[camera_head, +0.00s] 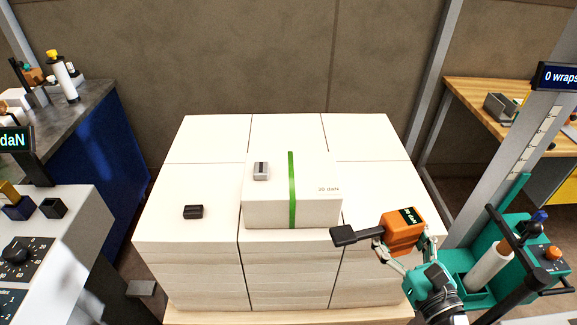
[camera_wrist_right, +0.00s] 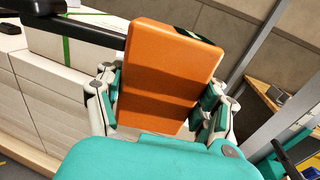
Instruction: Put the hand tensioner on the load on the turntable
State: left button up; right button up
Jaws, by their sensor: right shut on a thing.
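The hand tensioner is an orange block with a black handle (camera_head: 402,232). My right gripper (camera_head: 408,252) is shut on its orange body, and it points left over the load's front right part. In the right wrist view the orange body of the tensioner (camera_wrist_right: 168,75) sits between both fingers (camera_wrist_right: 160,105). The load (camera_head: 185,245) is a stack of white reams in several columns. A white box with a green strap (camera_head: 265,212) lies on top of it, marked "35 daN". Whether the tensioner touches the load cannot be told. My left gripper is not in view.
A small grey block (camera_head: 261,171) lies on the strapped box. A small black block (camera_head: 193,212) lies on the load's left part. A teal machine with a film roll (camera_head: 490,267) stands at right, a control panel (camera_head: 25,262) at left. A wooden bench (camera_head: 500,98) stands behind right.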

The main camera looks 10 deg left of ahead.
jog(key=w+d+y, duration=0.1)
jog(key=w, duration=0.1)
jog(key=w+d+n+g+y+b, duration=0.1)
jog(key=w, duration=0.2)
jog(key=w+d+r+n+y+b, duration=0.1)
jog(key=w, duration=0.1)
jog(key=shift+w+d+r+g, duration=0.1)
jog(key=shift+w+d+g, duration=0.2)
jog(key=shift+w, duration=0.05)
jog(key=w, duration=0.3)
jog(key=w+a, duration=0.1)
jog(key=w, duration=0.5)
jog(key=shift+a, duration=0.3)
jog(key=w, duration=0.2)
jog(key=w+a+b, duration=0.1)
jog(key=w, duration=0.1)
jog(key=w+f+b, duration=0.1)
jog(key=w, duration=0.2)
jog(key=shift+w+a+f, duration=0.1)
jog(key=shift+a, duration=0.1)
jog(key=shift+w+f, duration=0.1)
notch_tip(320, 180, down, 3)
jog(key=shift+f+b, duration=0.1)
jog(key=shift+b, duration=0.85)
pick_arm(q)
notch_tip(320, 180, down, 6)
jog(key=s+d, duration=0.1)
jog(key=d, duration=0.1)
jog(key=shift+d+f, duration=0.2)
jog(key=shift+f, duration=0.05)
